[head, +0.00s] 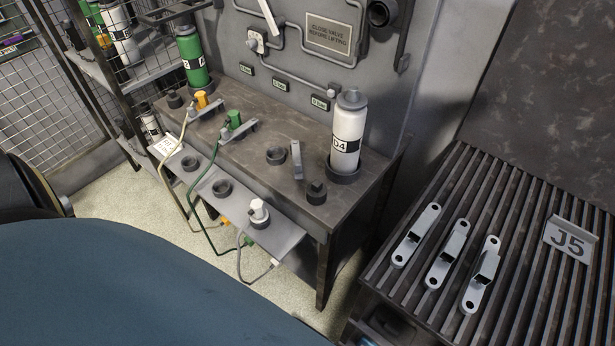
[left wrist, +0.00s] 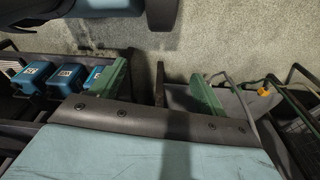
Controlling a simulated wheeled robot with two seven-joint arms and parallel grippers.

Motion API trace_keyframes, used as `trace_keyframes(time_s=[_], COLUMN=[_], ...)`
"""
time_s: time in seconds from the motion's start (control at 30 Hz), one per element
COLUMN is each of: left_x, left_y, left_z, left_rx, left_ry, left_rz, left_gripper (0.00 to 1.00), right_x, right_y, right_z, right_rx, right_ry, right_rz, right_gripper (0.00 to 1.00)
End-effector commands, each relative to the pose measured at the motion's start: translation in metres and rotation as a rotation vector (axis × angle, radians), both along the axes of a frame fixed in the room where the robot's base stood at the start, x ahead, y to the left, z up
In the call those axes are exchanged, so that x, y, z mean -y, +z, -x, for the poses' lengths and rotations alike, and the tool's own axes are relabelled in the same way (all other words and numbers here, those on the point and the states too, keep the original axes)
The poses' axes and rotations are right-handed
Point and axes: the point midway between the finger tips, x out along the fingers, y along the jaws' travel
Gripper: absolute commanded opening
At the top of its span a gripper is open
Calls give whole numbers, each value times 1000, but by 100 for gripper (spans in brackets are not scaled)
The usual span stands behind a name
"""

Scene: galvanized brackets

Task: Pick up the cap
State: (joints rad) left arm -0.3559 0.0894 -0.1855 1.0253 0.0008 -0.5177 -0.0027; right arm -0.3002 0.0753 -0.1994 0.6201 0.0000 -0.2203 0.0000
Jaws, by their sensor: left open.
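A small dark cap-like piece (head: 316,192) stands on the right front part of the dark workbench (head: 345,205). A similar dark piece (head: 175,99) stands at the bench's far left end. I cannot tell for sure which one is the cap. Near the first one, a white cylinder marked D4 (head: 347,130) stands upright in a dark ring holder, with a grey top on it. My left gripper (left wrist: 162,86) shows in the left wrist view with its green fingers apart and nothing between them near the tips. Neither gripper shows in the head view.
A grey bracket (head: 296,160) and a dark ring (head: 276,155) are on the bench. A lower shelf (head: 285,236) carries cabled connectors. Three galvanized brackets (head: 446,254) lie on a slatted table beside a J5 sign (head: 568,242). Blue boxes (left wrist: 68,76) show in the left wrist view.

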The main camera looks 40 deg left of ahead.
Motion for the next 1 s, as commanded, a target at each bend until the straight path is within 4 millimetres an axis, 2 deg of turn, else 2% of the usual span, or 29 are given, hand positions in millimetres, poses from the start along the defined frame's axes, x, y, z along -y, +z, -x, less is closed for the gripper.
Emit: trace_keyframes(time_s=[0.03, 0.1, 0.17, 0.3, 0.4, 0.6, 0.77, 0.9, 1.0], left_x=[3, 7, 9, 13, 15, 17, 20, 32, 44], left_y=[15, 38, 60, 118, 159, 223, 268, 310, 323], left_z=[-18, -39, -55, -86, -99, -111, -118, -134, -147], left_rx=[18, 32, 45, 75, 93, 120, 141, 160, 146], left_ry=[4, 9, 14, 21, 25, 36, 57, 109, 166], left_rz=[3, 5, 6, 10, 12, 19, 39, 98, 151], left_gripper=[74, 74, 74, 74, 74, 74, 74, 74, 74], right_x=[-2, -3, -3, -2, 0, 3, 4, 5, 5], right_y=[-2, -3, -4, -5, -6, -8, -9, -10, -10], right_z=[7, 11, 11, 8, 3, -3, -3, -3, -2], right_rx=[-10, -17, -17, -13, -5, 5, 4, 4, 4], right_ry=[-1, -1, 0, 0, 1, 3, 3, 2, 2], right_rz=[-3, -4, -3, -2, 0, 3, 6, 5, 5], right_gripper=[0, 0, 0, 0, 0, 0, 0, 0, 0])
